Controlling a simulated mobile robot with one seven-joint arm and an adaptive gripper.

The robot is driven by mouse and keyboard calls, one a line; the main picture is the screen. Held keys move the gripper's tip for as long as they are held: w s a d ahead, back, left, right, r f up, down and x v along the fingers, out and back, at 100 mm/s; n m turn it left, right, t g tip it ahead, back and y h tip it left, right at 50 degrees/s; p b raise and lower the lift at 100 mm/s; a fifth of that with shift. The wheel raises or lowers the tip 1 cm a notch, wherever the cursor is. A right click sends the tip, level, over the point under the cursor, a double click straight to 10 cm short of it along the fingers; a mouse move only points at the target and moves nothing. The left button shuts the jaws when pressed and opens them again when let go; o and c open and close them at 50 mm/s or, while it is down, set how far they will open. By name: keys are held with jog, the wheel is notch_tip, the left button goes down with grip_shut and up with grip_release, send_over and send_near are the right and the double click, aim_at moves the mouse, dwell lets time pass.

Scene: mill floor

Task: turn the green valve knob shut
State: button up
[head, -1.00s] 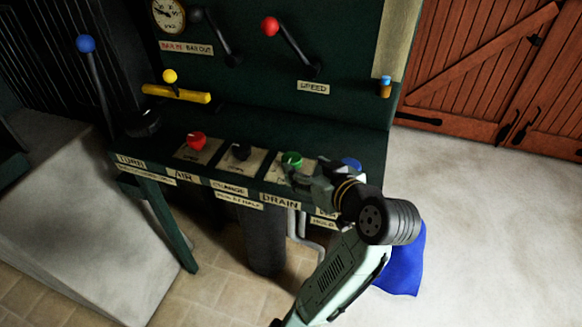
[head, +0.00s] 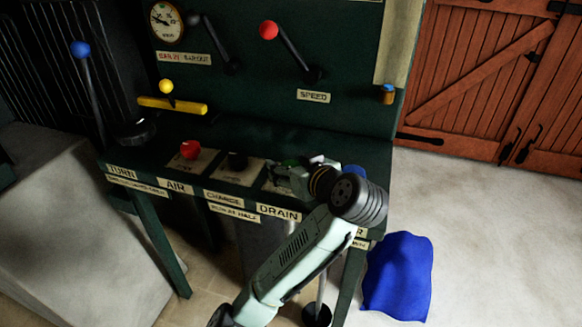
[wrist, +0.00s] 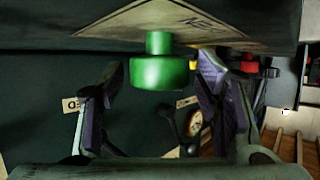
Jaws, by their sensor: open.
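The green valve knob (wrist: 159,73) shows in the wrist view on a short stem from a pale label plate (wrist: 160,22). My gripper (wrist: 160,92) is open, with one finger on each side of the knob and a visible gap to both. In the head view my gripper (head: 288,172) is at the console above the DRAIN label (head: 279,212). It hides most of the green knob there, with only a bit of green showing.
A black knob (head: 237,160) and a red knob (head: 190,150) stand to the left on the console. A blue knob (head: 353,172) is partly hidden behind my wrist. A blue cloth (head: 399,275) lies on the floor at right. Levers rise from the back panel.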

jog(key=shift+c, duration=0.2)
jog(key=c, duration=1.1)
jog(key=shift+m+h, duration=0.4)
jog(key=m+t+h, duration=0.1)
jog(key=m+h, duration=0.2)
jog(key=m+h+p, duration=0.1)
jog(key=m+h, duration=0.4)
jog(key=h, duration=0.1)
jog(key=shift+r+h+p, duration=0.1)
jog(key=shift+h+p, duration=0.2)
jog(key=m+g+h, duration=0.2)
jog(key=m+h, duration=0.2)
jog(key=shift+m+g+h+p, duration=0.35)
jog(key=shift+m+g+h, duration=0.05)
jog(key=m+g+h, duration=0.2)
jog(key=m+g, duration=0.1)
jog(key=m, duration=0.1)
jog(key=shift+g+h, duration=0.4)
jog(key=shift+m+g, duration=0.3)
